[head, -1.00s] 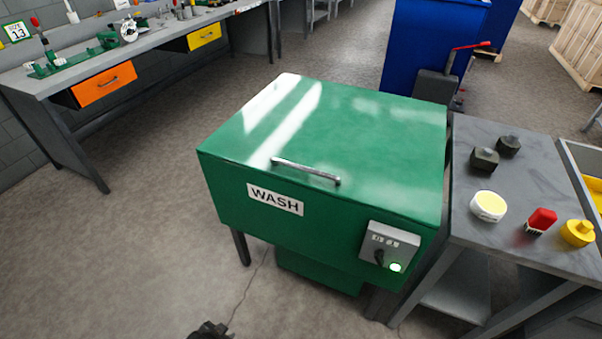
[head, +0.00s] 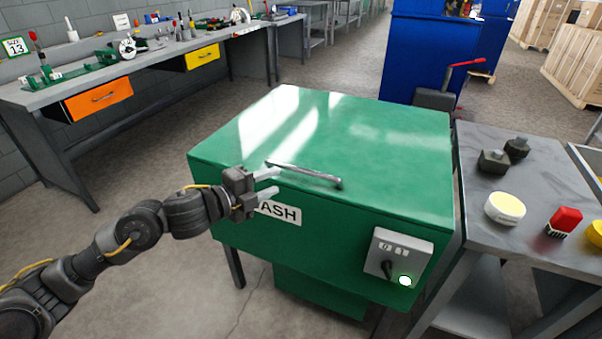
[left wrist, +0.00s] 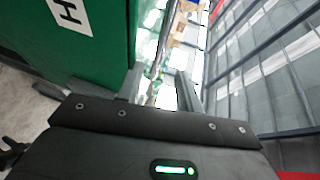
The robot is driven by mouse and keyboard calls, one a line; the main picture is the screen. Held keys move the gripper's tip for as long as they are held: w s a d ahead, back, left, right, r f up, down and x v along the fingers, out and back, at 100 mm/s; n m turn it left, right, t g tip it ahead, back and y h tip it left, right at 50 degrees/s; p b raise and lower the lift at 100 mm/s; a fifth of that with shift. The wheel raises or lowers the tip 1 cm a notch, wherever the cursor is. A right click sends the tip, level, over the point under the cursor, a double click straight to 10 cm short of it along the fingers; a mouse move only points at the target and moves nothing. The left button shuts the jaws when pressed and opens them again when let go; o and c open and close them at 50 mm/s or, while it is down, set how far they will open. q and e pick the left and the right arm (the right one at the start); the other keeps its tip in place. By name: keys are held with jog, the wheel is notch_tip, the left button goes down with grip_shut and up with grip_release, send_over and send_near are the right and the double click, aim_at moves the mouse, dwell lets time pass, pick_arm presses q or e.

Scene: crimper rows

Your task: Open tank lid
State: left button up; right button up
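The green wash tank (head: 330,235) stands in the middle of the head view with its flat green lid (head: 345,135) closed. A metal bar handle (head: 305,174) runs along the lid's front edge. My left gripper (head: 269,183) is open and empty, in front of the lid's front edge near the handle's left end, partly covering the WASH label (head: 285,213). In the left wrist view, the tank's green front (left wrist: 95,40) fills the left, and a shiny bar, apparently the handle (left wrist: 160,55), shows beyond and between the two fingers. My right gripper is not in view.
A control box (head: 397,257) with a switch and lit green lamp is on the tank's front right. A workbench (head: 130,70) lies at the back left. Floor at front left is open.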

aim_at(298, 171)
pick_arm(q)
jog(key=x, duration=1)
jog(key=shift+w+d, duration=0.2)
jog(key=shift+w, duration=0.1)
jog(key=shift+c, duration=0.5)
grip_shut()
